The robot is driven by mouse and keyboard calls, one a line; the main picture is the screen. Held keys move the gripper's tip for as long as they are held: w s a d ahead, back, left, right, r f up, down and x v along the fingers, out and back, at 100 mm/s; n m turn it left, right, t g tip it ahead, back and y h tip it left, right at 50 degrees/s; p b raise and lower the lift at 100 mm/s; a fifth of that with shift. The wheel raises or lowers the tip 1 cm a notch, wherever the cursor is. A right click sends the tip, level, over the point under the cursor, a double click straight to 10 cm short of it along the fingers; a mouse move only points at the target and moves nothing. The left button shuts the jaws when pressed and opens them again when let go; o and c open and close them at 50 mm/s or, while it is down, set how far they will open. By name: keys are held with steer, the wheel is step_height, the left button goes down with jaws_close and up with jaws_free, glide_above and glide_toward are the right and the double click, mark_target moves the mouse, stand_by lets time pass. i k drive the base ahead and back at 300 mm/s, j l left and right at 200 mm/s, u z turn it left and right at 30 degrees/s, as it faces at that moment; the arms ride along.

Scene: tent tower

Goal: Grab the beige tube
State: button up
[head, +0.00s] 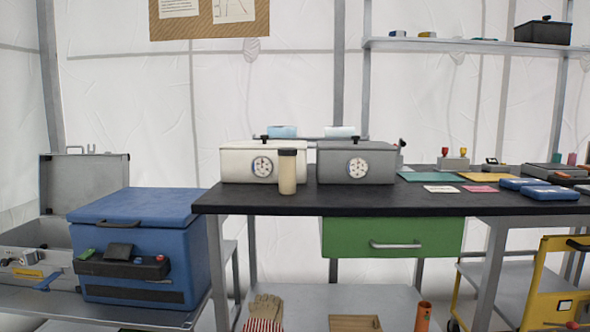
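The beige tube (287,175) stands upright on the black tabletop (300,199), near its front edge and left of the middle. It has a dark cap. Behind it are a white box (235,165) on the left and a grey box (376,167) on the right, each with a round dial on its front. The tube overlaps the gap between the two boxes in the head view. My gripper is not in this view.
A blue cooler (140,240) stands left of the table on a lower surface. Blue cases (548,191) and coloured cards lie at the table's right. A green drawer (390,238) is below the tabletop. A yellow cart (560,285) stands at lower right.

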mark_target(286, 165)
steer(key=i+l, duration=0.45)
steer(key=i+l+u, duration=0.1)
steer(key=i+l, duration=0.35)
steer(key=l, duration=0.15)
